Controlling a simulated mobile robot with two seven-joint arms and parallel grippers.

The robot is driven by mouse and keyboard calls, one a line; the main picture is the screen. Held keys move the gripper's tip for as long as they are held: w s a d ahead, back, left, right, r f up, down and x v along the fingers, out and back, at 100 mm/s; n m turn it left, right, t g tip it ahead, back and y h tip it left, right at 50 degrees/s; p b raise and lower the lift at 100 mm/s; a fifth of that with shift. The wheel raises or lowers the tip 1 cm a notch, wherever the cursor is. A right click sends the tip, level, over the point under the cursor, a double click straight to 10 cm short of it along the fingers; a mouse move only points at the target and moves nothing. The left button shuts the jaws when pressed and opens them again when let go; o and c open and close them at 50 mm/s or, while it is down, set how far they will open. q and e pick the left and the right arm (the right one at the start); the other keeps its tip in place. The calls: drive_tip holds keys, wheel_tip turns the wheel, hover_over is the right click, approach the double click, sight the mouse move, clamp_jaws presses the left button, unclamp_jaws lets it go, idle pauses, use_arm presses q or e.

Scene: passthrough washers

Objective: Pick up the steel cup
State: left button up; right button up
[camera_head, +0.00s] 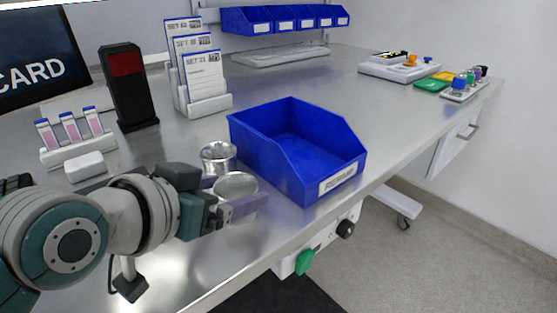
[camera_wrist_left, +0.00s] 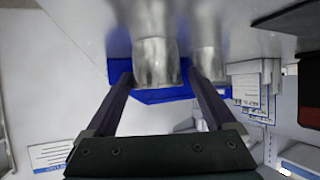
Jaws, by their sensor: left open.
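One steel cup (camera_head: 236,184) stands on the steel bench between the fingers of my left gripper (camera_head: 244,190), its lower part hidden by the near finger. In the left wrist view this cup (camera_wrist_left: 155,62) is between the open fingers (camera_wrist_left: 157,84), with a gap on each side. A second steel cup (camera_head: 218,157) stands just behind, beyond the far finger. My right gripper is not in view.
A blue bin (camera_head: 335,165) stands close to the right of the cups. Card holders (camera_head: 208,103), a dark upright device (camera_head: 130,95) and a vial rack (camera_head: 78,150) are behind and left. The bench front edge is near my arm.

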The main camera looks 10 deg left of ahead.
sight(246, 187)
use_arm(q)
drive_tip(key=b+x, duration=0.1)
drive_tip(key=x, duration=0.3)
drive_tip(key=shift+w+d, duration=0.2)
drive_tip(key=c, duration=1.1)
